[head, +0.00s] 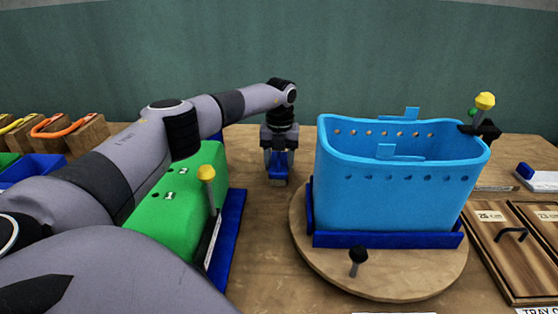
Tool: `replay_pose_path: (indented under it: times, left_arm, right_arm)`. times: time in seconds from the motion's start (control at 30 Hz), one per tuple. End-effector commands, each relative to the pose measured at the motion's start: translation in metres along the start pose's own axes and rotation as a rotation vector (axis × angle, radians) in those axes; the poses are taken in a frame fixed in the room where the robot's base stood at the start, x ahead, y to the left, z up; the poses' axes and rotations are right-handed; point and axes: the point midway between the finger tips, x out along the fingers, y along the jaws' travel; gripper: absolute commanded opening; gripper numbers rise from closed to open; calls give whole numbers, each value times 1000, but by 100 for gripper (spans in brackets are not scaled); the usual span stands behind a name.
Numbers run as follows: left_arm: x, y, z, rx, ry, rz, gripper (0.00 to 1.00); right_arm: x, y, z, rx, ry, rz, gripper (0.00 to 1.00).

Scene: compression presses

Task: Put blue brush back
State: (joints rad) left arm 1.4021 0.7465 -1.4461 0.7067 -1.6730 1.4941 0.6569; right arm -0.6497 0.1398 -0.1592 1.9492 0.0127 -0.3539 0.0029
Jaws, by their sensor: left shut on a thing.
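My left gripper (279,153) points down over the bare table between the green block and the blue basket. It is shut on a small blue thing with a pale underside, which looks like the blue brush (278,172). The brush is upright under the gripper, its pale side down. I cannot tell whether it touches the table. My right gripper is not in view.
A light-blue basket (390,200) stands on a round wooden board (400,284) right of the gripper. A green block (175,205) with a yellow-topped knob is at left. A small blue-and-white thing (525,170) and wooden lidded trays (500,250) are at far right.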

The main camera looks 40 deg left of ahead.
Motion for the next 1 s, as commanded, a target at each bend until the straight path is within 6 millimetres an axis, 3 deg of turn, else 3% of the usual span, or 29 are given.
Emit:
replay_pose_path:
  times: [0.27, 0.3, 0.37, 0.4, 0.77, 1.0]
  left_arm:
    - [1, 0, 0, 0, -1, -1, 28]
    - [2, 0, 0, 0, -1, -1, 56]
    - [2, 0, 0, 0, -1, -1, 75]
    - [2, 0, 0, 0, -1, -1, 78]
    - [-5, 0, 1, 0, -2, -2, 78]
    - [-48, -1, 1, -1, -5, -4, 78]
  right_arm:
    - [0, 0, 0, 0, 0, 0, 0]
    - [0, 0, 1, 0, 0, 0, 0]
    - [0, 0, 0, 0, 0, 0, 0]
    - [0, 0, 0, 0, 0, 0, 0]
    - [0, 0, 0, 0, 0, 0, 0]
    - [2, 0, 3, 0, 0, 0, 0]
